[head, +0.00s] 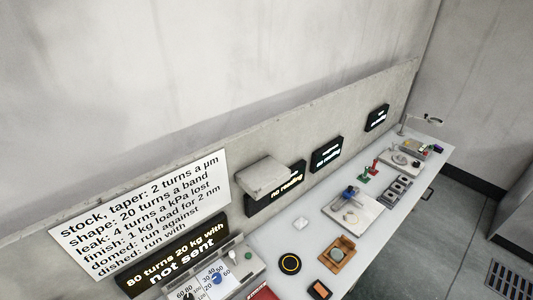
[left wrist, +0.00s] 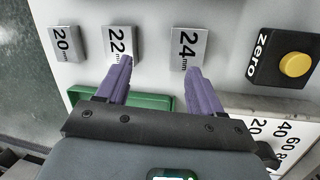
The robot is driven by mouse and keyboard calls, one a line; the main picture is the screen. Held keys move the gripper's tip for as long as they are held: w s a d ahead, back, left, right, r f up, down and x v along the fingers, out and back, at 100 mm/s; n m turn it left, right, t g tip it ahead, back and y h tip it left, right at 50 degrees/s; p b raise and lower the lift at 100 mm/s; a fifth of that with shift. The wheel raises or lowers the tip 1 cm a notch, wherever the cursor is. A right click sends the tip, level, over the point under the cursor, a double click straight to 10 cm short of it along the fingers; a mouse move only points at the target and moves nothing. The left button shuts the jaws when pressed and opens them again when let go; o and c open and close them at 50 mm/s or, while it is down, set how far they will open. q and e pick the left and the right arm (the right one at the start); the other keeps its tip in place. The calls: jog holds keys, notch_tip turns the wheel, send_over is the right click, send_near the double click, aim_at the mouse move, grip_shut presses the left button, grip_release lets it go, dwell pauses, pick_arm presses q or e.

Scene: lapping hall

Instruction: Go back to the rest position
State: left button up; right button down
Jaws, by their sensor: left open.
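My left gripper (left wrist: 160,66) shows only in the left wrist view. Its two purple fingers are spread apart with nothing between them. The left fingertip overlaps the lower edge of the grey block marked 22 (left wrist: 117,42). A block marked 20 (left wrist: 65,44) stands further left. Neither of my grippers shows in the head view, and my right gripper is in no view.
A green tray (left wrist: 150,102) lies partly hidden behind the fingers. A yellow zero button (left wrist: 295,64) and a numbered panel (left wrist: 270,112) are at the right. In the head view, a long bench (head: 293,240) carries several fixtures along a wall with dark displays (head: 326,154).

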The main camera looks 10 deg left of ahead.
pick_arm(q)
jog(key=s+d, duration=0.1)
jog(key=s, duration=0.1)
jog(key=s+d+p, duration=0.1)
jog(key=s, duration=0.2)
jog(key=s+d, duration=0.1)
jog(key=s, duration=0.2)
jog(key=shift+d+r, duration=0.15)
jog(key=shift+d, duration=0.1)
jog(key=s+d+r+n+t+p, duration=0.2)
jog(key=s+d+r, duration=0.3)
jog(key=r, duration=0.3)
jog(key=w+r+n+t, duration=0.1)
jog(key=r+n+t, duration=0.1)
jog(key=r, duration=0.9)
jog(key=w+d+r+n+t, duration=0.1)
jog(key=r+n, duration=0.3)
jog(key=r, duration=0.8)
jog(key=shift+w+r+n+t+p, duration=0.2)
jog(key=shift+w+n+t+p, duration=0.15)
jog(key=shift+w+t, duration=0.35)
